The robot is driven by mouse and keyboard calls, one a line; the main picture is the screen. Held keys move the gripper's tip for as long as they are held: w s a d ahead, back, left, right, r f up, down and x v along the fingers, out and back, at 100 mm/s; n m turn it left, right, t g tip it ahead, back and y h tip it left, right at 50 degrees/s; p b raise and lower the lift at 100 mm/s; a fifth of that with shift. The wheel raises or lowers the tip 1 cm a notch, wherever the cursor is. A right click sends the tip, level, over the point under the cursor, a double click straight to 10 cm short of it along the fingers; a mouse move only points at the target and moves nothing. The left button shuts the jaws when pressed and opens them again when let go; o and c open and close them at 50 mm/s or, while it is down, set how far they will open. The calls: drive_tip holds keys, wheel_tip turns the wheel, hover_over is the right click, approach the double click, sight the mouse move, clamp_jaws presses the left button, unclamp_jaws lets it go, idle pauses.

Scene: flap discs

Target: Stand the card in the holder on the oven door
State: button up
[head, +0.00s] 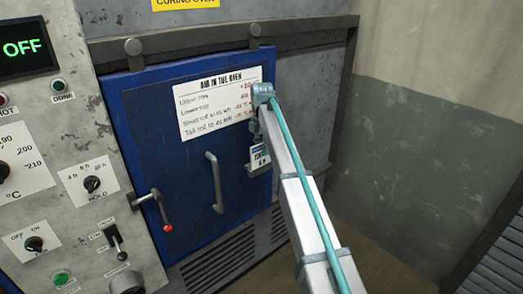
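The oven door (188,190) is a blue panel, shut, with a grey bar handle (214,182) in its middle. A small white card (258,154) with dark print and some blue shows at the door's right side, just left of my arm. Something dark and pale is at its lower end; I cannot tell whether this is the holder. My gripper (254,130) is a small grey shape below the arm's end joint, directly above the card. Its fingers are too small and partly hidden, so I cannot tell whether they grip the card.
A white notice (218,102) with handwritten lines is on the door's upper part. A red-tipped latch lever (160,207) sticks out at the door's left edge. The control panel (70,150) with knobs stands at left. Free room lies on the right before the wall (430,150).

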wheel_tip(320, 180, up, 11)
drive_tip(key=b, duration=0.2)
drive_tip(key=shift+r+b, duration=0.2)
drive_tip(key=shift+b, duration=0.2)
